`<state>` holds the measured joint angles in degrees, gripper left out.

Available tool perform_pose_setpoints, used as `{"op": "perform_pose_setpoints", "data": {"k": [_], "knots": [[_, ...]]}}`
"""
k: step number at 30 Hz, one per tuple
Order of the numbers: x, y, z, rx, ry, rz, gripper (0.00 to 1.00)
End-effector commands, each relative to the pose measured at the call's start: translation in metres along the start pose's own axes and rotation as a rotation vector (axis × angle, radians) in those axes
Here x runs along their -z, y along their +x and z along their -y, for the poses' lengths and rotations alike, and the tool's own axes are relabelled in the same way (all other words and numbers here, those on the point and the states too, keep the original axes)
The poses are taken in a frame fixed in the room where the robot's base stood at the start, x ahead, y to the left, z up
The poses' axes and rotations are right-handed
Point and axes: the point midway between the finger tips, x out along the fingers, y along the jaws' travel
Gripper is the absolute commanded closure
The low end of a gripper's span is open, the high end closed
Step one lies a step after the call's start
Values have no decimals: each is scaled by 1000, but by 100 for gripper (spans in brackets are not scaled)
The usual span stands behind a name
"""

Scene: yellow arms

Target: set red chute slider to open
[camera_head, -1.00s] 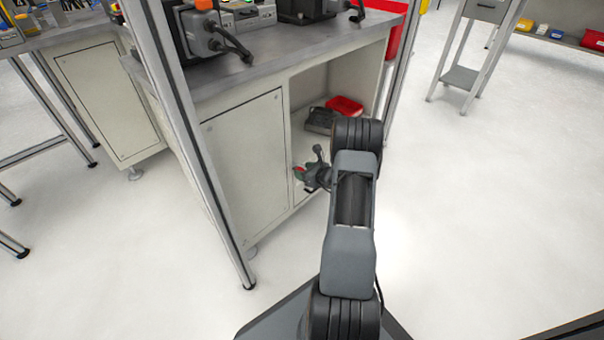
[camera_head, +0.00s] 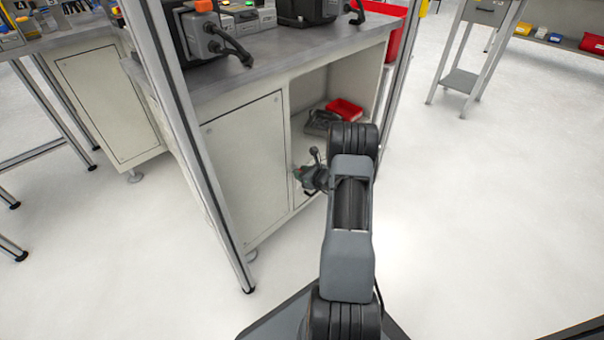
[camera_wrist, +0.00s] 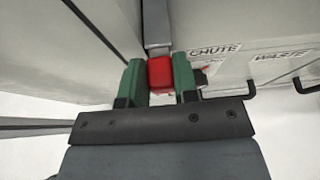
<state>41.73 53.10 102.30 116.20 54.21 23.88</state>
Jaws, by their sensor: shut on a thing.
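The red chute slider (camera_wrist: 160,72) is a small red block at the lower end of a grey rail (camera_wrist: 157,25) in the wrist view. My gripper (camera_wrist: 160,82) has its two green fingers on either side of the block, shut on it. The dark gripper body hides the area below the block.
A label reading "CHUTE" (camera_wrist: 215,49) is right of the slider, with a second, blurred label (camera_wrist: 281,57) and black handles beyond. The cabinet door (camera_head: 245,165) is left of my gripper. A metal post (camera_head: 190,140) stands nearer.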

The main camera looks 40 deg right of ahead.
Motion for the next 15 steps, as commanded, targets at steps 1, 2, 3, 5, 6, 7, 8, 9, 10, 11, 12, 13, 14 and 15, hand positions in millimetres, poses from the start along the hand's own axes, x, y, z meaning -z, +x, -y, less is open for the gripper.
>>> {"op": "perform_pose_setpoints", "data": {"k": [1,2,3,5,6,7,8,9,10,11,12,13,14,15], "knots": [[0,0,0,1,0,0,95],[0,0,0,1,0,0,98],[0,0,0,1,0,0,100],[0,0,1,1,0,0,100],[0,0,1,1,0,0,100],[0,0,1,1,0,0,100],[0,0,1,1,0,0,100],[0,-1,1,2,0,0,100],[1,-3,1,2,0,0,100],[2,-7,1,3,1,0,100],[5,-13,2,3,1,-1,100],[7,-19,2,4,2,-2,100],[10,-25,2,4,2,-2,100],[12,-32,2,4,2,-1,100]]}}
